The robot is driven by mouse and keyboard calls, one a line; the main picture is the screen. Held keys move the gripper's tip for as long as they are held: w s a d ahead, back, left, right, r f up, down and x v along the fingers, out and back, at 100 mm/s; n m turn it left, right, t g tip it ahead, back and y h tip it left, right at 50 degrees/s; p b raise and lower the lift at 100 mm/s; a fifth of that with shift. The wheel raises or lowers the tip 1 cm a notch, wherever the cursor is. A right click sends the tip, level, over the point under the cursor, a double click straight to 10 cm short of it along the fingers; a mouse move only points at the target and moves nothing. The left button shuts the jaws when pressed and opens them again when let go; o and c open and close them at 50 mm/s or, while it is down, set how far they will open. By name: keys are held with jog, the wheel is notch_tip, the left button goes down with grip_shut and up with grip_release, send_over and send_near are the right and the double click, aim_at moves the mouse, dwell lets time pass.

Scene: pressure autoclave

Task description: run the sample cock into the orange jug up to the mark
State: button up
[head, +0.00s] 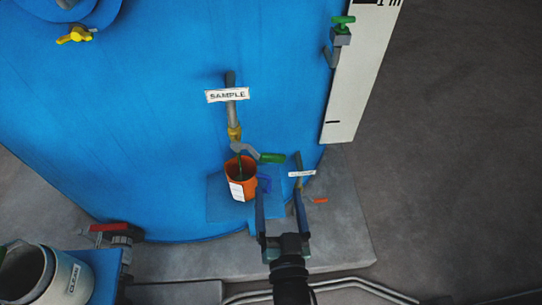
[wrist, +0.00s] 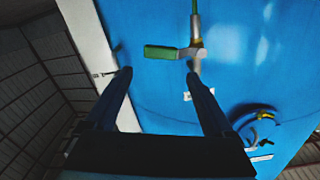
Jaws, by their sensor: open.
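The orange jug (head: 241,190), with a white label, stands on a blue shelf under the sample cock's spout (head: 243,147). A thin green streak (head: 239,166) runs from the spout into the jug's mouth and looks like liquid. The jug's level and mark cannot be made out. The cock's green handle (head: 272,157) points right, across the pipe. In the wrist view the handle (wrist: 160,52) lies just beyond the fingertips. My gripper (head: 279,192) is open and empty, right of the jug and below the handle. It also shows in the wrist view (wrist: 159,75).
A white "SAMPLE" label (head: 227,95) hangs on the pipe above. A smaller labelled pipe with an orange handle (head: 318,200) stands close right of my gripper. A white scale board (head: 345,90) rises at the right. A grey bucket (head: 50,275) stands at lower left.

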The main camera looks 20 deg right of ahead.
aim_at(273, 159)
jog(key=x, duration=1.1)
jog(key=shift+p, duration=0.3)
grip_shut()
